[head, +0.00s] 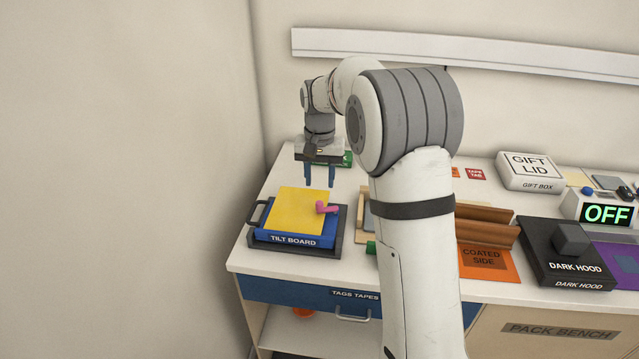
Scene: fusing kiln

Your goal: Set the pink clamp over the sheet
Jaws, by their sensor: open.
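The pink clamp (325,208) lies over the right part of the yellow sheet (297,210). The sheet lies on the blue tilt board (292,240), which sits in a dark tray (338,238) at the bench's left end. My gripper (320,186) is open, fingers pointing down, a little above and behind the clamp, with nothing between its fingers. From this view I cannot tell whether the clamp grips the sheet or only rests on it.
My arm hides the bench's middle. To the right are an orange coated-side mat (485,262), a dark hood (567,256), a gift lid box (530,172) and an OFF display (606,214). A wall closes off the left side. Bare bench shows along the front edge.

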